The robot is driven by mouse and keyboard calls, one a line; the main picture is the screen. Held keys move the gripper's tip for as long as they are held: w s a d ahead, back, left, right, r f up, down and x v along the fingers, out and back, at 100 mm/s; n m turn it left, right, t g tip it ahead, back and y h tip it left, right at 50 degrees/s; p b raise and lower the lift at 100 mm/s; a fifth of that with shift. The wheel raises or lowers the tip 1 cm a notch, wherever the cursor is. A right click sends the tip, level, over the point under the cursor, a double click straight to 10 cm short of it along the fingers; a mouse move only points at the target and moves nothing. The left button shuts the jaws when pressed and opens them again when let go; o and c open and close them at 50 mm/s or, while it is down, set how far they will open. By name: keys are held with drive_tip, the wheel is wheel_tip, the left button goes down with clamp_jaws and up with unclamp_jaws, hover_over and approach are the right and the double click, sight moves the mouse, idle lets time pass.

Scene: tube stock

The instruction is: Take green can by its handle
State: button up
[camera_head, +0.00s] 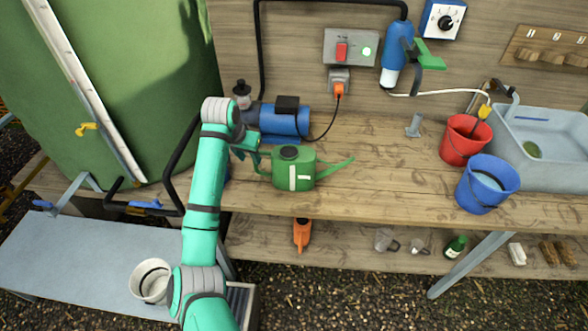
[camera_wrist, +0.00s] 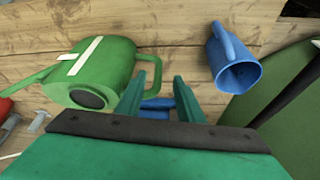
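The green can (camera_head: 305,166) is a watering can with a white stripe. It stands upright on the wooden bench with its spout to the right and its handle to the left. In the wrist view the can (camera_wrist: 112,62) is at the left and its handle (camera_wrist: 157,70) shows between the two fingers. My gripper (camera_wrist: 159,88) is open, with a gap on the handle's right side. The left finger overlaps the handle's loop in the picture; I cannot tell whether it touches. In the head view my gripper (camera_head: 247,146) is at the can's handle side, partly hiding it.
A blue jug (camera_wrist: 219,52) stands right of the fingers in the wrist view. A blue pump (camera_head: 286,119) sits behind the can. A red bucket (camera_head: 461,147), a blue bucket (camera_head: 468,192) and a sink (camera_head: 555,165) are to the right. The bench between the spout and the buckets is clear.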

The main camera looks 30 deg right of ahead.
drive_tip(key=shift+d+x, duration=0.1)
drive_tip(key=shift+x, duration=1.2)
drive_tip(key=shift+d+x, duration=0.15)
drive_tip(key=shift+x, duration=1.2)
drive_tip(key=shift+r, duration=0.15)
clamp_jaws()
